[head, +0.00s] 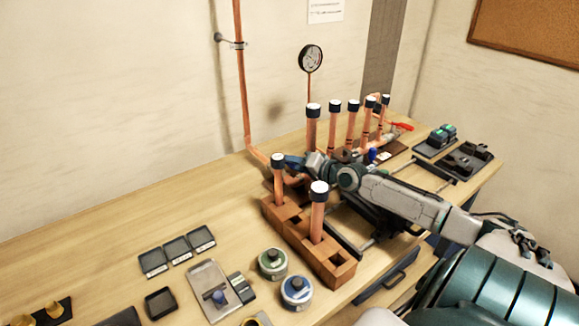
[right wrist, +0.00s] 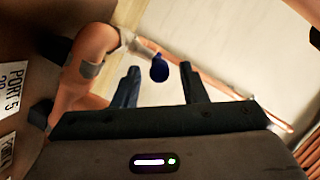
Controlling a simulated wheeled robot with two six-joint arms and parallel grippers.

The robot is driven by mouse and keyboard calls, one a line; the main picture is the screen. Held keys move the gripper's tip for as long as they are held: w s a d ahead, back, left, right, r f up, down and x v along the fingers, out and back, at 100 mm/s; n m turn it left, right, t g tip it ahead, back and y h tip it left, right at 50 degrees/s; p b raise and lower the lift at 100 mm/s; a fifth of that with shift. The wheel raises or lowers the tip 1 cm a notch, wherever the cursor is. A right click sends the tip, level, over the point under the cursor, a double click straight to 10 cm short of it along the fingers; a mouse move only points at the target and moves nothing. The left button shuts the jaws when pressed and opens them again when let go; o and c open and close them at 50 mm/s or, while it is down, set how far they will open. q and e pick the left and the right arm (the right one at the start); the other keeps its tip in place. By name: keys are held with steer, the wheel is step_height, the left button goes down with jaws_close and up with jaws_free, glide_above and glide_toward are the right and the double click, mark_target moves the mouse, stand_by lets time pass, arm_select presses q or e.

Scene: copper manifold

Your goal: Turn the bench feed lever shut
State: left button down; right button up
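In the right wrist view a lever with a dark blue rounded grip (right wrist: 159,70) and a pale metal stem stands out from a copper pipe (right wrist: 92,55). My right gripper (right wrist: 159,80) is open, with one finger on each side of the blue grip and visible gaps to both. The grip is near fingertip level; I cannot tell its exact depth. In the head view my right gripper (head: 292,163) reaches left, low over the bench beside the copper feed pipe (head: 257,156). It hides the lever there. My left gripper is not in view.
Capped copper tubes (head: 332,125) stand behind my right arm. A brown block rack (head: 328,262) with two capped tubes stands in front of the gripper. A red handle (head: 400,126) lies farther right. Round tins (head: 273,263) and small trays (head: 203,238) sit front left.

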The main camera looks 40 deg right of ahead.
steer(key=shift+x, duration=1.25)
steer(key=shift+c, duration=0.2)
jaws_close()
